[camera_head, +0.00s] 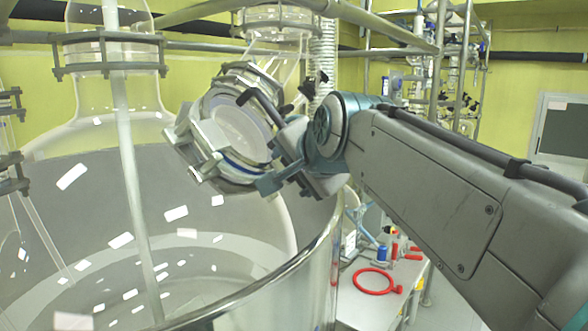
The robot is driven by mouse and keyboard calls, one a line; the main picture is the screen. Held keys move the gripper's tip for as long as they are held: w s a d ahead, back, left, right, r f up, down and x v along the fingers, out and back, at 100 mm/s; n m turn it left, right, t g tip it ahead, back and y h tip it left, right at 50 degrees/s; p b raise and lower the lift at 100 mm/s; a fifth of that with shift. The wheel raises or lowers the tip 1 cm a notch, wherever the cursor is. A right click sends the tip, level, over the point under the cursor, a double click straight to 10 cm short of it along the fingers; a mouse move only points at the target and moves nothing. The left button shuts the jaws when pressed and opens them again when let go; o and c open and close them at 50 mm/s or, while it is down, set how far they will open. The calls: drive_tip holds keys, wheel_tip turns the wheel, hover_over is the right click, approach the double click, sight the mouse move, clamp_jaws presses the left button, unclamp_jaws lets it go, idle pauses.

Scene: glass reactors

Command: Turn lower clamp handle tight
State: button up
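A round glass port with a metal clamp ring (207,150) sits tilted above the large glass vessel, left of the end of my arm. A dark bar-shaped handle (262,107) shows at its upper right. A blue-grey piece (270,183) shows at its lower right, beside my wrist; I cannot tell whether it is the lower clamp handle or part of my gripper. My gripper (298,168) is close against the right side of the port. Its fingertips are not clearly visible, so I cannot tell whether it is open or touching a handle.
The large vessel's shiny rim (318,240) curves below my arm. Metal frame pipes (375,22) and a ribbed hose (323,55) stand behind. A low white table (362,310) at lower centre right carries a red ring (358,284) and small red and blue items.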

drive_tip(key=shift+f, duration=0.25)
drive_tip(key=o, duration=0.9)
drive_tip(key=shift+d, duration=0.2)
drive_tip(key=shift+w+a, duration=0.1)
drive_tip(key=shift+r, duration=0.1)
drive_tip(key=shift+a, duration=0.1)
drive_tip(key=b, duration=0.1)
drive_tip(key=n+b, duration=0.1)
drive_tip(key=shift+f+n+t+y+b, duration=0.3)
drive_tip(key=shift+y+b, duration=0.05)
drive_tip(key=shift+y, duration=0.05)
drive_tip(key=shift+n+y+b, duration=0.5)
drive_tip(key=shift+n+b, duration=0.1)
drive_tip(key=shift+b, duration=0.15)
drive_tip(key=n+y+b, duration=0.2)
drive_tip(key=n+b, duration=0.1)
drive_tip(key=b, duration=0.1)
drive_tip(key=shift+t, duration=0.4)
drive_tip(key=shift+r+n+y+b, duration=0.1)
drive_tip(key=shift+n+y+b, duration=1.05)
drive_tip(key=shift+n, duration=0.55)
